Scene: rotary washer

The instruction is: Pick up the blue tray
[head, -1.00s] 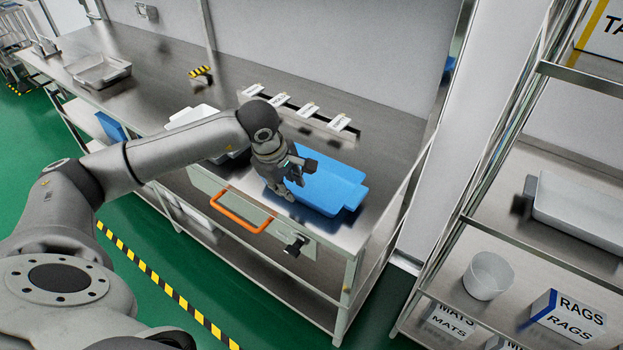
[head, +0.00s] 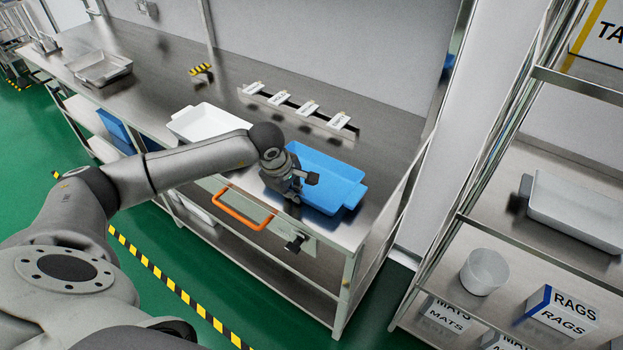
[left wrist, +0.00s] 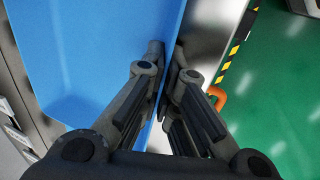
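The blue tray (head: 328,178) lies on the steel bench near its front right corner. My left gripper (head: 292,192) is at the tray's near left edge, pointing down. In the left wrist view the blue tray (left wrist: 90,50) fills the upper left. There my left gripper (left wrist: 167,62) straddles the tray's side wall, one finger inside and one outside, close together with the wall between them. It looks shut on that wall. The tray appears to rest flat on the bench. My right gripper is not in view.
The steel bench (head: 385,130) also holds a white tray (head: 208,122), a metal tray (head: 98,68) and a row of labelled cards (head: 308,108). An orange handle (head: 242,216) sticks out at the front. A shelf rack (head: 480,215) stands right.

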